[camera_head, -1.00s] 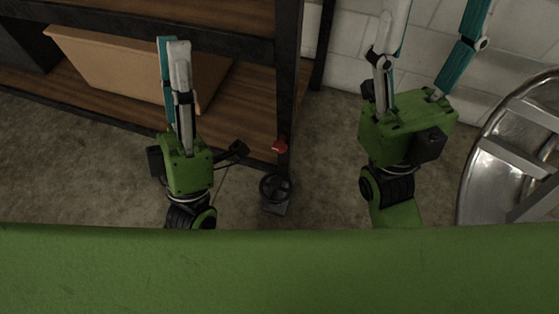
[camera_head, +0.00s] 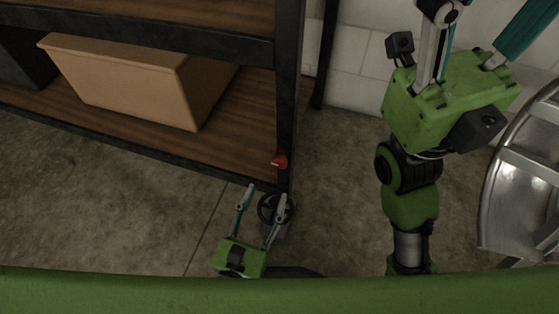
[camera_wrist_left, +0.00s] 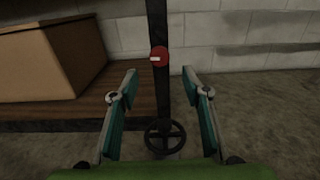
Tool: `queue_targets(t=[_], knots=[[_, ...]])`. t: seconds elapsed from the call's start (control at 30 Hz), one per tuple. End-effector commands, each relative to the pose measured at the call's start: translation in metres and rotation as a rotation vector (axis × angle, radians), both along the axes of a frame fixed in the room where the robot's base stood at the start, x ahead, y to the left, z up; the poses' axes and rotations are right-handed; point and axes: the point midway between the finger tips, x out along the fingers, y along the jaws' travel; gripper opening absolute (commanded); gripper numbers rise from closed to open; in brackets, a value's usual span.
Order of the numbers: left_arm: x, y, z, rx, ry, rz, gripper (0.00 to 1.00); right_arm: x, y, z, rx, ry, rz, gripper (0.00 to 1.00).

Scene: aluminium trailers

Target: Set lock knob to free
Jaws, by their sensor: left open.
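The shelf's black post (camera_head: 289,90) and wooden boards stand ahead and to the left. A cardboard box (camera_head: 120,85) sits on the lower shelf. A round metal object (camera_head: 520,200) is at the right. Concrete floor lies open between.

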Motion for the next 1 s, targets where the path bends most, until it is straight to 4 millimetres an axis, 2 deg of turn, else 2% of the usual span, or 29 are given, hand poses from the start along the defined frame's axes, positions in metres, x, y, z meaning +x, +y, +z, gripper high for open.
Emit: queue_targets(t=[0.1, 0.3, 0.5, 0.7, 0.97, 1.0], knots=[[0.027, -0.008, 0.001, -0.003, -0.006, 0.005, 0.43, -0.001, 0.0, 0.0, 0.0, -0.007, 0.0, 0.58], [0.067, -0.021, 0.001, -0.001, -0.005, 0.006, 0.43, -0.002, 0.001, 0.002, -0.001, -0.013, -0.001, 0.58], [0.095, -0.03, 0.001, 0.002, -0.005, 0.003, 0.43, -0.002, 0.001, 0.002, -0.002, -0.015, -0.001, 0.58], [0.106, -0.034, 0.001, 0.003, -0.004, 0.002, 0.43, -0.002, 0.001, 0.002, -0.003, -0.016, -0.001, 0.58], [0.106, -0.034, 0.001, 0.004, -0.004, 0.002, 0.43, -0.002, 0.001, 0.002, -0.003, -0.016, -0.001, 0.58], [0.106, -0.034, 0.001, 0.004, -0.004, 0.002, 0.33, -0.002, 0.001, 0.002, -0.003, -0.016, -0.001, 0.58]])
